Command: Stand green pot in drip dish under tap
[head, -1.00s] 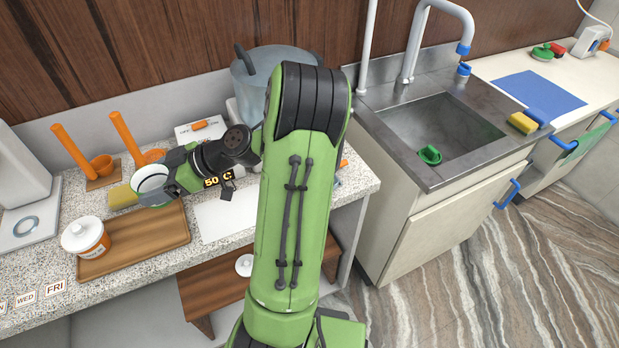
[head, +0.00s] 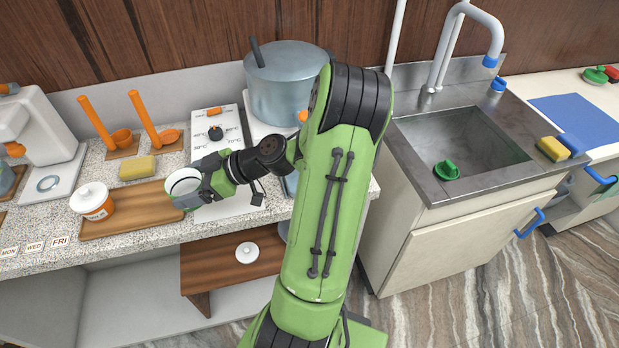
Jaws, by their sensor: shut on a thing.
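My gripper (head: 201,184) is shut on a small round pot (head: 184,182) with a pale inside and a green outer side. It holds the pot over the right end of a wooden tray; whether they touch is unclear. At the far left stands a white dispenser (head: 45,125) with an orange knob. A round grey dish (head: 48,183) lies on its pale base, left of my gripper. A second tap (head: 484,30), with a blue tip, rises behind the steel sink.
Behind are a yellow sponge (head: 137,168) and two orange ladles (head: 147,121). The sink (head: 415,147) holds a green object (head: 447,170).

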